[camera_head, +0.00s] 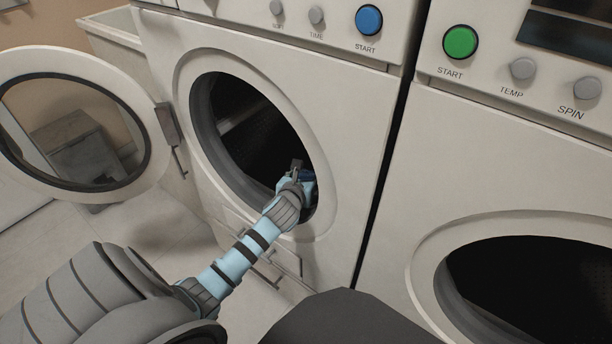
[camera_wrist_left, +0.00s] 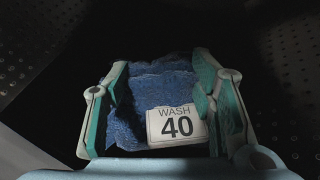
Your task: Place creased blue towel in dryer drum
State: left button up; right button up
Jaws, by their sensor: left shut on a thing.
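The open dryer drum (camera_head: 235,118) is the dark round opening in the left machine, with the blue START button and TIME knob. My left arm reaches in from the lower left. My left gripper (camera_head: 299,172) is at the lower right of the opening. It is shut on the blue towel (camera_wrist_left: 125,125), which lies between both fingers in the left wrist view and has a white label reading WASH 40 (camera_wrist_left: 177,124). Only a small bit of the blue towel (camera_head: 309,176) shows in the head view. Perforated dark drum walls surround the gripper in the wrist view. My right gripper is out of view.
The round dryer door (camera_head: 146,165) hangs wide open to the left. The right machine (camera_head: 400,200), with a green START button (camera_head: 460,41) and TEMP and SPIN knobs, also has an open dark drum (camera_head: 545,290). The drum's rim is close to my left wrist.

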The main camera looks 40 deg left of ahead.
aim_at(308, 171)
pick_arm(q)
jog(key=o, duration=1.2)
jog(key=shift+o, duration=0.2)
jog(key=shift+r, duration=0.2)
jog(key=shift+s+d+r, duration=0.1)
jog(key=shift+s, duration=0.15)
jog(key=shift+p+v, duration=1.05)
jog(key=shift+v, duration=0.15)
jog(key=p+v, duration=0.4)
jog(key=v, duration=0.5)
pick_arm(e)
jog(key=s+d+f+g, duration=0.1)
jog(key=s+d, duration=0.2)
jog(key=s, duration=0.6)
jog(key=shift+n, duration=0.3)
pick_arm(q)
jog(key=shift+s, duration=0.1)
